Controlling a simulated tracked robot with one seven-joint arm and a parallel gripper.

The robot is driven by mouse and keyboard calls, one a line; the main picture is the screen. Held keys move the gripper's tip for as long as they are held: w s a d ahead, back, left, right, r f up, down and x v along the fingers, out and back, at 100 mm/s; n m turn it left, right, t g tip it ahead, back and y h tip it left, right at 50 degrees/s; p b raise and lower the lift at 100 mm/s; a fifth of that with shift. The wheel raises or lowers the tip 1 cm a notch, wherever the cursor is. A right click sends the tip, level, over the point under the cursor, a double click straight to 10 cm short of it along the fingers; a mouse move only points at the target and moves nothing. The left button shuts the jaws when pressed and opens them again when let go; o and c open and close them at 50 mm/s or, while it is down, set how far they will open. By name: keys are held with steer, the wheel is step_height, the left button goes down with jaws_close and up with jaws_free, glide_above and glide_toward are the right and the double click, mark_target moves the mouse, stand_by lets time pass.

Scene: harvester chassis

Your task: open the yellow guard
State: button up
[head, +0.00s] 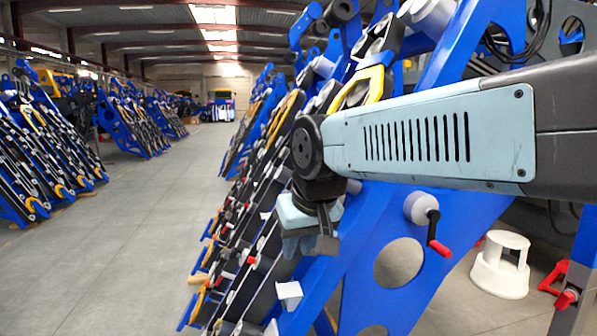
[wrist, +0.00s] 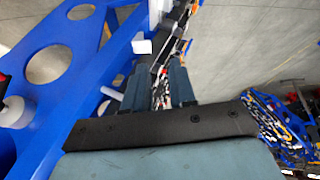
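A yellow frame-shaped part (head: 372,82), likely the yellow guard, sits high on the near blue chassis just above my arm. My arm hides its lower part, and I cannot tell whether it is open or closed. It is not recognisable in the wrist view. My gripper (head: 318,243) hangs from my wrist below and left of this yellow part, apart from it, in front of the sloping chassis row. In the wrist view, the two blue-grey fingers of my gripper (wrist: 158,75) stand apart with a gap between them. I see nothing held in that gap.
The near blue chassis plate (head: 350,285) with round holes lies close behind and below my gripper. A grey roller with a red handle (head: 432,225) sticks out of it. A white step stool (head: 501,265) stands at right. The grey aisle floor (head: 130,240) at left is clear.

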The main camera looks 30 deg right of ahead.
steer(key=w+d+r+m+g+h, duration=0.2)
steer(key=w+d+r+m, duration=0.4)
steer(key=w+r+m, duration=0.45)
steer(key=w+d+r+m+g+h, duration=0.25)
steer(key=w+d+r+m, duration=0.5)
steer(key=w, duration=0.55)
steer(key=x, duration=1.2)
steer(key=shift+f, duration=0.4)
steer(key=shift+c, duration=0.2)
steer(key=shift+r, duration=0.1)
jaws_close()
